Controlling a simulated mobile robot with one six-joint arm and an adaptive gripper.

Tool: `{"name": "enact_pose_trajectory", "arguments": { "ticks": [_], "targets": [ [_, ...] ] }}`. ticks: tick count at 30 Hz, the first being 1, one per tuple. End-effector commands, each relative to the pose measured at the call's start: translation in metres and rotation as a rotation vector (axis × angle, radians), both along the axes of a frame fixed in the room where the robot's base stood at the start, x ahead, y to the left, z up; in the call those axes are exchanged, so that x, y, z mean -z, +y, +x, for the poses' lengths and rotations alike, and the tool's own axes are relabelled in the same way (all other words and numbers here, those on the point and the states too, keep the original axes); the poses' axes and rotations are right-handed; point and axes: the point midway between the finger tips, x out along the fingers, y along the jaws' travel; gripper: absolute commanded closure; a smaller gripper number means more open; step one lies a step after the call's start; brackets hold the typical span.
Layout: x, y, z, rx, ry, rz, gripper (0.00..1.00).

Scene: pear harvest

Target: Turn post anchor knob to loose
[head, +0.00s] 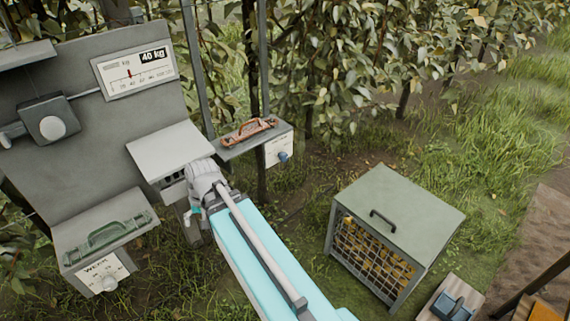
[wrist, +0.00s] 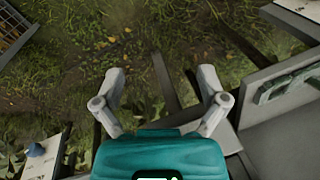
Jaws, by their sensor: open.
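A white panel (head: 275,149) with small markings I cannot read carries a blue knob (head: 283,156), below a grey shelf with a red-brown clamp-like handle (head: 250,130). The blue knob also shows at the left edge of the wrist view (wrist: 33,150). A second, pale knob (head: 109,283) sits on a white dial plate whose lettering begins "WE", at lower left. I cannot read which knob is the post anchor. My gripper (wrist: 162,80) is open and empty, pointing down over grass between the two panels, apart from both knobs.
A green-grey crate (head: 405,205) with a mesh front stands on the grass at right. A scale board with a 40 kg display (head: 135,71) and a grey box (head: 172,148) stand at left. A green handle (wrist: 288,82) lies right of my gripper.

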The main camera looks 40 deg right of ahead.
Motion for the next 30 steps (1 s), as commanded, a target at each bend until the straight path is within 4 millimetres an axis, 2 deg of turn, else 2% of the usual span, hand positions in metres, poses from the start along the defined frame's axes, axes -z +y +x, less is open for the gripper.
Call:
{"name": "enact_pose_trajectory", "arguments": {
  "ticks": [1,3,11,17,23,30],
  "targets": [
    [0.016,-0.009,0.007,0.069,-0.010,0.039,0.08],
    [0.025,-0.019,0.015,0.164,-0.022,0.099,0.08],
    [0.051,-0.062,0.042,0.514,-0.056,0.326,0.08],
    [0.067,-0.103,0.060,0.777,-0.074,0.515,0.08],
    [0.079,-0.152,0.073,1.030,-0.082,0.718,0.08],
    [0.089,-0.219,0.079,1.312,-0.082,0.985,0.08]
  ]
}}
